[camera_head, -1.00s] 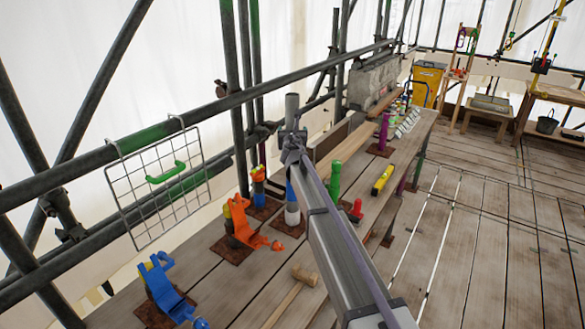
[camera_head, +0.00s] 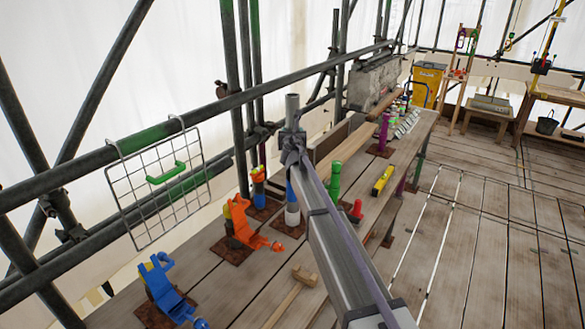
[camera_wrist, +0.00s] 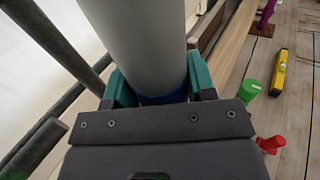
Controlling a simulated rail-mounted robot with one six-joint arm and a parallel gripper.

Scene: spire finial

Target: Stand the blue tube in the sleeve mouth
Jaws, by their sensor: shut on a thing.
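My gripper (camera_head: 292,150) is shut on an upright tube, its teal fingers (camera_wrist: 160,88) on either side of it. The tube is pale grey above the grip (camera_head: 292,108), with blue between the fingers (camera_wrist: 163,98); its grey part fills the top middle of the wrist view. Below my gripper in the head view is a blue and white upright piece (camera_head: 292,212) over a brown base plate. My arm hides part of it, so I cannot tell whether it is the tube's lower part or a separate post. I cannot make out the sleeve mouth.
A yellow level (camera_head: 382,180) and a mallet (camera_head: 290,296) lie on the planks.

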